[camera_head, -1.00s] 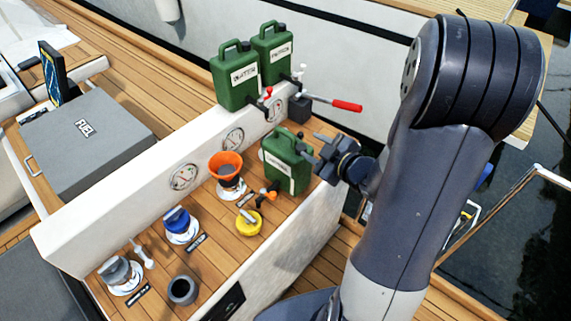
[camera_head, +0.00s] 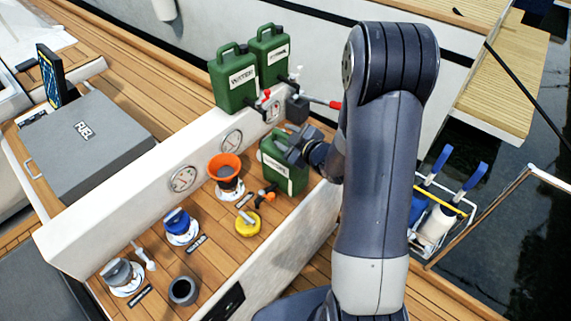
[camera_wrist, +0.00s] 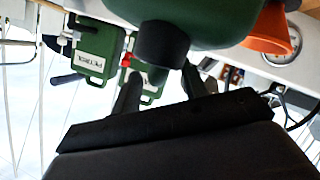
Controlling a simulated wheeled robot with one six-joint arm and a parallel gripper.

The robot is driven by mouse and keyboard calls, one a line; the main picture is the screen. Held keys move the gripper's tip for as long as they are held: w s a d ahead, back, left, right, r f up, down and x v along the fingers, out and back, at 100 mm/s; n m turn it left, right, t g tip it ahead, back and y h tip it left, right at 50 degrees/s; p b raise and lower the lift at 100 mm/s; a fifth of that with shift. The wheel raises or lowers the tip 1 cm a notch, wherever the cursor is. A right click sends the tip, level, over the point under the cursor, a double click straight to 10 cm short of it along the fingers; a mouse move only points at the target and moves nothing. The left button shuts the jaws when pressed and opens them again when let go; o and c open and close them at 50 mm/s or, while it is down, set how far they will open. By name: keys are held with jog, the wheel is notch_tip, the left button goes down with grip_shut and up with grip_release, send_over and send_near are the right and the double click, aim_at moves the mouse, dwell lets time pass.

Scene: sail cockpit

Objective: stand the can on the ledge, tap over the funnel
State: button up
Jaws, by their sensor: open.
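A green can (camera_head: 279,172) with a white label and an orange tap (camera_head: 265,196) stands on the wooden bench, right of the orange funnel (camera_head: 225,166). The funnel sits in a round deck fitting below the white ledge (camera_head: 205,160). My gripper (camera_head: 288,143) is open at the top of this can, partly covering its handle. In the wrist view, the can's green body (camera_wrist: 225,20) and dark cap (camera_wrist: 162,43) are close in front of my open fingers (camera_wrist: 162,88). I cannot tell whether they touch it. The funnel (camera_wrist: 268,32) shows at upper right there.
Two other green cans (camera_head: 232,78) (camera_head: 269,52) stand on the ledge's far end, with taps and a red-handled lever (camera_head: 325,103) near them. A yellow cap (camera_head: 247,223), a blue cap (camera_head: 178,221) and a dark cup (camera_head: 183,290) are on the bench. The ledge nearer left is bare.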

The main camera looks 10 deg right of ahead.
jog(key=shift+c, duration=0.5)
grip_shut()
dwell(0.8)
jog(key=shift+w+r, duration=0.1)
jog(key=shift+r, duration=0.05)
